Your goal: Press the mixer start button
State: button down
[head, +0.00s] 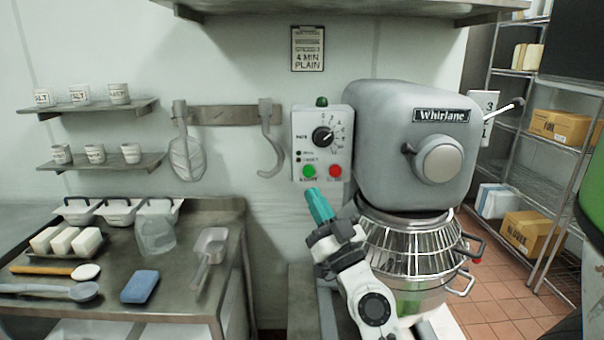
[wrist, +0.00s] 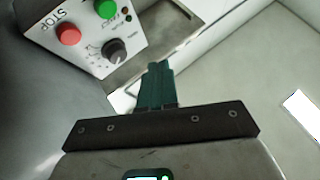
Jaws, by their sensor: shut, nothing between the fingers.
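The mixer (head: 405,140) is a grey machine labelled Whirlane, with a wire guard over its bowl. Its control panel (head: 322,125) is on its left side and has a black dial, a green button (head: 309,171) and a red button (head: 335,171). My gripper (head: 310,192) has teal fingers, shut and empty, just below the green button in the head view. In the wrist view the fingers (wrist: 155,66) point toward the panel's edge. There the green button (wrist: 105,8) is at the top and the red button (wrist: 68,34), marked STOP, is left of it. The fingertips appear apart from both buttons.
A steel table (head: 190,285) at left holds white blocks, a scoop, a blue sponge and utensils. A wire rack (head: 530,150) with boxes stands at right. A shelf overhangs the mixer.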

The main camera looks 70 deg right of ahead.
aim_at(309, 171)
jog(key=shift+w+d+b, duration=0.1)
jog(key=shift+w+d, duration=0.45)
jog(key=shift+d, duration=0.8)
jog(key=shift+w+d+b, duration=0.1)
jog(key=shift+w+d, duration=0.5)
jog(key=shift+d, duration=0.8)
jog(key=shift+w+d+b, duration=0.1)
jog(key=shift+w+d, duration=0.45)
jog(key=shift+d, duration=0.8)
jog(key=shift+w+d+b, duration=0.2)
jog(key=shift+d+b, duration=0.15)
jog(key=shift+b, duration=0.05)
